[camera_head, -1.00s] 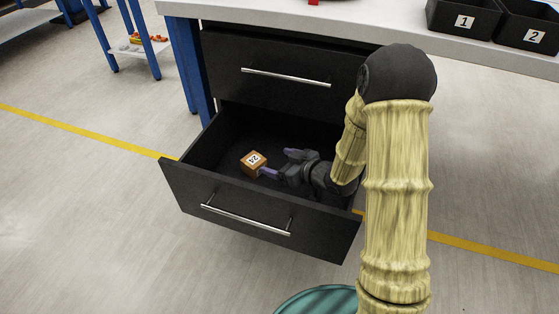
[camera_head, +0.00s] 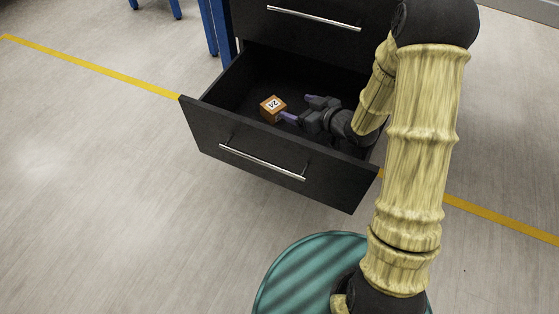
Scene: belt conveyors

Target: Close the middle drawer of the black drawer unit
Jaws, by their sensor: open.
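The black drawer unit (camera_head: 330,52) stands under the workbench. One drawer (camera_head: 280,155) is pulled well out, with a silver bar handle (camera_head: 262,162) on its front. The closed drawer above it also has a silver handle (camera_head: 313,18). Whether the open one is the middle drawer, I cannot tell from this view. An orange-brown cube (camera_head: 272,110) marked 24 lies inside the open drawer. My gripper (camera_head: 302,108) is open and low inside the drawer, to the right of the cube. One fingertip is close to the cube; whether they touch is unclear.
Blue bench legs (camera_head: 217,28) stand left of the unit. A yellow floor line (camera_head: 95,68) runs behind and past the drawer. The floor in front and to the left is clear. My arm covers the drawer's right side.

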